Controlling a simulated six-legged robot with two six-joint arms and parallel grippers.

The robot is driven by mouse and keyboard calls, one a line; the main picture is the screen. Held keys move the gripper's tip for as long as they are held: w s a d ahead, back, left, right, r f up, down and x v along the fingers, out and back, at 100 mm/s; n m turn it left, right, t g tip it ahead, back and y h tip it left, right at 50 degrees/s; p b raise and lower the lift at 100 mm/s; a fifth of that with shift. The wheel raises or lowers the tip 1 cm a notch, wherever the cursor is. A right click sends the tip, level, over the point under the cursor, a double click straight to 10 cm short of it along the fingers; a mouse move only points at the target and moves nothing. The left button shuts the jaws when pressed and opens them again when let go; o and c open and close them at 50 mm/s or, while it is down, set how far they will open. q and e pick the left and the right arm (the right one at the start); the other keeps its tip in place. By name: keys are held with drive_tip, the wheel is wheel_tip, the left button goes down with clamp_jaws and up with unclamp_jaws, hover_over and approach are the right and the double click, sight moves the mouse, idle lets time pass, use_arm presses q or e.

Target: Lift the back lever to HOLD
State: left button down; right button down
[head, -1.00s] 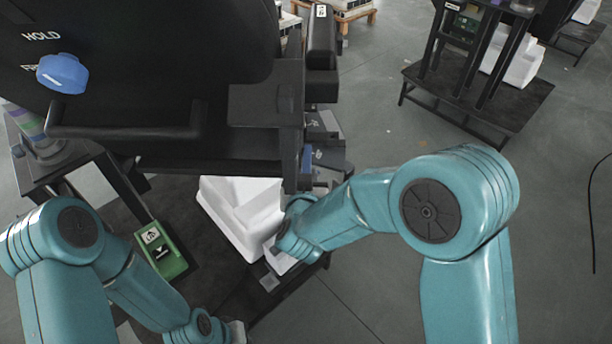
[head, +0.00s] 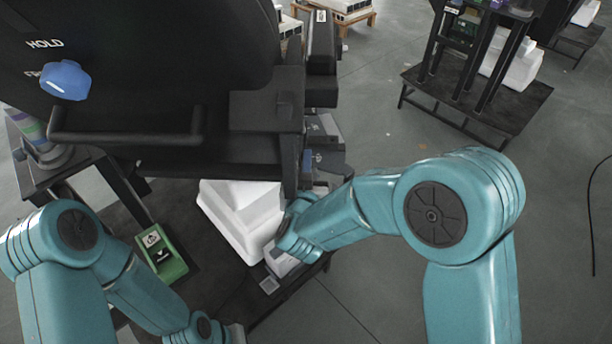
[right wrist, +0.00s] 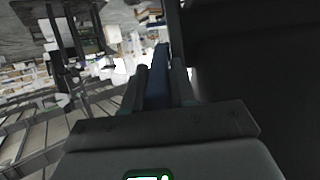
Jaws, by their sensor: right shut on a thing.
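My right gripper (right wrist: 159,82) is shut on a narrow blue piece (right wrist: 156,92) in the right wrist view, with a dark finger on each side. The blue piece looks like a lever; its ends are not clear. In the head view a sliver of blue (head: 307,160) shows at the right edge of the dark machine (head: 150,60), by my right wrist; my fingers are hard to make out there. A blue knob (head: 65,80) sits on the machine's face, below the HOLD label (head: 45,44) and over a partly covered label starting "FR".
A dark bar handle (head: 125,138) crosses the machine's front. Below are a white block (head: 240,215) and a green box (head: 162,252). A stand with a dark platform (head: 480,100) is at the upper right. Open grey floor lies to the right.

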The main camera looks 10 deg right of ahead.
drive_tip(key=shift+w+r, duration=0.1)
drive_tip(key=shift+r, duration=0.2)
drive_tip(key=c, duration=1)
unclamp_jaws()
drive_tip(key=shift+f, duration=0.1)
drive_tip(key=shift+s, duration=0.2)
drive_tip(key=s+a+r+b, duration=0.1)
drive_tip(key=s+a+b, duration=0.1)
drive_tip(key=s, duration=1.2)
drive_tip(key=shift+s+a, duration=0.15)
drive_tip(key=shift+s, duration=0.05)
